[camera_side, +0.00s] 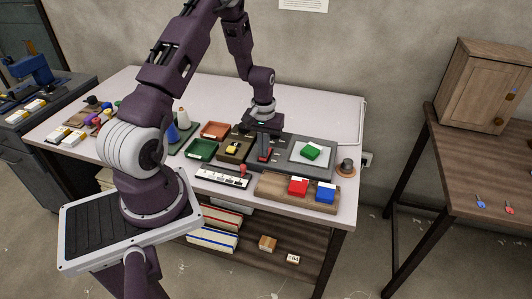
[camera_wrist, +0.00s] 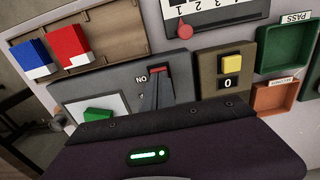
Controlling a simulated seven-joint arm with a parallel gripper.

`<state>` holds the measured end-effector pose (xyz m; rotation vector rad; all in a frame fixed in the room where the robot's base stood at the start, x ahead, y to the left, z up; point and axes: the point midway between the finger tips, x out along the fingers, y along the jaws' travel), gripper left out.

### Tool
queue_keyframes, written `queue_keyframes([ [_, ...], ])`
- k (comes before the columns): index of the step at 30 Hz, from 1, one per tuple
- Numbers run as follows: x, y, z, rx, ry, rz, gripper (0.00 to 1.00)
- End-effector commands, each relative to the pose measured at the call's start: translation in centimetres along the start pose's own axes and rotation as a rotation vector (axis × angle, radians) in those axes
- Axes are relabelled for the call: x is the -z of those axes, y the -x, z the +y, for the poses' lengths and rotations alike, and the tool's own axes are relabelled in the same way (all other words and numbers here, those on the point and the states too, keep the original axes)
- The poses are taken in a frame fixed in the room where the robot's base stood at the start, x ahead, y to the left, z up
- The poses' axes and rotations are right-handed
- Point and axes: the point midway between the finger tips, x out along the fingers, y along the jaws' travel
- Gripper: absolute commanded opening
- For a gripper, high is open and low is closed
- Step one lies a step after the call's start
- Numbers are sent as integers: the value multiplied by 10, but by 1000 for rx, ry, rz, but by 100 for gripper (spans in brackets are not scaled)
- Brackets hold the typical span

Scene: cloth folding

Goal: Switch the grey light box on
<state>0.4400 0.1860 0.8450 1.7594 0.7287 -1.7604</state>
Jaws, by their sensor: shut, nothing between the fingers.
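The grey light box (camera_side: 281,153) lies on the table, and it also shows in the wrist view (camera_wrist: 118,82). A green block (camera_side: 310,152) rests on its white panel (camera_side: 299,159); I cannot tell whether the panel is lit. Its red switch (camera_wrist: 156,71) sits at the other end, with an "ON" label beside it reading upside down in the wrist view. My gripper (camera_side: 264,156) is shut and empty, pointing down at the switch. The fingers hide part of the switch, and I cannot tell whether they touch it.
A wooden tray (camera_side: 263,189) with a red block (camera_side: 298,187) and a blue block (camera_side: 325,193) lies in front. A counter box with a yellow button (camera_side: 232,149), green tray (camera_side: 202,150) and orange tray (camera_side: 215,130) stand left. The table's back is clear.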

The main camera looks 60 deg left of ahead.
Motion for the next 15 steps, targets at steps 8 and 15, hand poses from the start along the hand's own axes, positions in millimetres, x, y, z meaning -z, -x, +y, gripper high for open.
queue_keyframes([
  [8, 0, -4, 0, 0, 0, 1, 0],
  [15, 1, 15, 0, 0, 0, 3, 0],
])
